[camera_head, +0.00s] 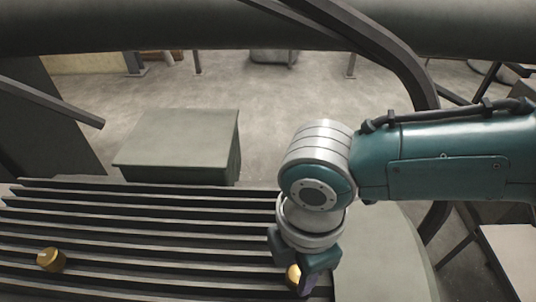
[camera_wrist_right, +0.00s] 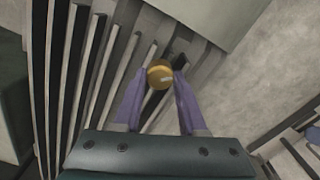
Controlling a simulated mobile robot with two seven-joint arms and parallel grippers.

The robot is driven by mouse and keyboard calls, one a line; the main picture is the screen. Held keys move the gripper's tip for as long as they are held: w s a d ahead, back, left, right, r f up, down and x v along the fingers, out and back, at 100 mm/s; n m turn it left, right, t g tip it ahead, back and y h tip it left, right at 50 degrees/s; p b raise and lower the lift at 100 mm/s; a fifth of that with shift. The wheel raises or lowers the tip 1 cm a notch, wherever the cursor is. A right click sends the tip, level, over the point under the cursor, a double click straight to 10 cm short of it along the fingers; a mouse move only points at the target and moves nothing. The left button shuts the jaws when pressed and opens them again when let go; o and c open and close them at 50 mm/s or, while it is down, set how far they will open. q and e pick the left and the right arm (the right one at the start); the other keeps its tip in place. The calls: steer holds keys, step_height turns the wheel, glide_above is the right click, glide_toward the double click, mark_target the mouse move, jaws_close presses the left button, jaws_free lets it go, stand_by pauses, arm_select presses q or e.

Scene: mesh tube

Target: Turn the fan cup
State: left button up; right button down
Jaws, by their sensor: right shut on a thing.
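A gold round cup (camera_head: 293,275) sits low on the ribbed grey surface, right of centre in the head view, partly hidden by my gripper. My right gripper (camera_head: 303,284) reaches down over it with its fingers around it, shut on it. In the right wrist view, the cup (camera_wrist_right: 160,74) shows a pale stripe on its top and lies between the tips of the two purple fingers (camera_wrist_right: 159,83). A second gold cup (camera_head: 50,259), also with a pale mark, stands on the ribs at the far left, with no gripper near it. My left gripper is not in view.
Long parallel ribs (camera_head: 150,230) with dark gaps cover the front. A grey-green box (camera_head: 180,140) stands behind them. A thick dark pipe (camera_head: 150,28) crosses the top, and a bent dark bar (camera_head: 385,45) comes down behind my right arm. The concrete floor beyond is mostly open.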

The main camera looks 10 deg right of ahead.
steer(key=m+p, duration=0.1)
steer(key=m, duration=0.3)
steer(key=shift+r+m+p, duration=0.1)
steer(key=shift+m+p, duration=0.2)
steer(key=shift+p, duration=0.1)
steer(key=m+p, duration=0.1)
steer(key=m, duration=0.2)
steer(key=shift+a+m, duration=0.1)
steer(key=shift+m, duration=0.2)
steer(key=m+p, duration=0.1)
steer(key=m, duration=0.2)
steer(key=shift+m, duration=0.3)
steer(key=m+p, duration=0.1)
steer(key=m, duration=0.3)
steer(key=shift+m, duration=0.3)
steer(key=m+p, duration=0.1)
steer(key=m, duration=0.7)
steer(key=shift+m, duration=1.1)
steer(key=shift+m, duration=0.3)
